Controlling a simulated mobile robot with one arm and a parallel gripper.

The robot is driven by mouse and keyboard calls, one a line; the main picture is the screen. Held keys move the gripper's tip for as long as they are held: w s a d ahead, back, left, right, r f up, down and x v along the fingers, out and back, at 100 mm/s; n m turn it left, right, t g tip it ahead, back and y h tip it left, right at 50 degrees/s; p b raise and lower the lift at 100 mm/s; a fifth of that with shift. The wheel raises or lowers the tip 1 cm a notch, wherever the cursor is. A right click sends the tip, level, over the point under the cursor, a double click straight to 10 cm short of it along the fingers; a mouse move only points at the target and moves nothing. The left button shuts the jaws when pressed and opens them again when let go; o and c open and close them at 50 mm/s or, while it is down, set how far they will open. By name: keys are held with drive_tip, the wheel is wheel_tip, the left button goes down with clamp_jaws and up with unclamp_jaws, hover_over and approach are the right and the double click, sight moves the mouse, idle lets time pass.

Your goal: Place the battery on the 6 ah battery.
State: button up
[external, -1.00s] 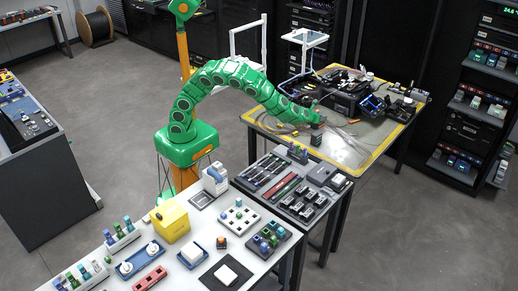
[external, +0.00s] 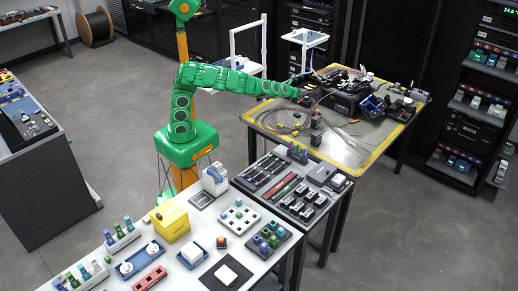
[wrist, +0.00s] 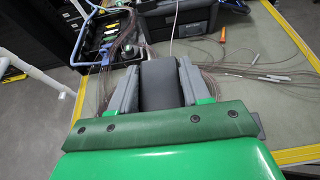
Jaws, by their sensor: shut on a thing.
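My gripper (wrist: 160,88) is shut on a dark grey block, the battery (wrist: 159,82), held between its two grey fingers. In the external view my gripper (external: 303,91) is above the back left of the yellow-edged table, and the battery is too small to make out there. Dark blocks (external: 315,139) stand near that table's front left corner, below and apart from my gripper. I cannot tell which of them, if any, is the 6 ah battery; no label is readable.
The yellow-edged table (external: 350,157) carries loose cables and a black splicing machine (external: 343,101), which lies ahead in the wrist view (wrist: 190,16). A small orange item (wrist: 223,33) lies beside it. A grey bench with dark modules (external: 308,197) stands in front.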

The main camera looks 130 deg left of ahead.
drive_tip(key=shift+s+a, duration=0.15)
drive_tip(key=shift+s, duration=0.15)
drive_tip(key=shift+w+a+f, duration=0.1)
drive_tip(key=shift+a, duration=0.1)
drive_tip(key=shift+w+a+f, duration=1.3)
drive_tip(key=shift+a+f, duration=0.5)
drive_tip(key=shift+f, duration=0.3)
drive_tip(key=shift+w+a+f, duration=1.3)
drive_tip(key=shift+a+f, duration=0.55)
drive_tip(key=shift+f, duration=0.3)
drive_tip(key=shift+w+a+f, duration=1.3)
drive_tip(key=shift+a+f, duration=0.5)
drive_tip(key=shift+f, duration=0.3)
drive_tip(key=shift+f, duration=0.1)
drive_tip(key=o, duration=1.3)
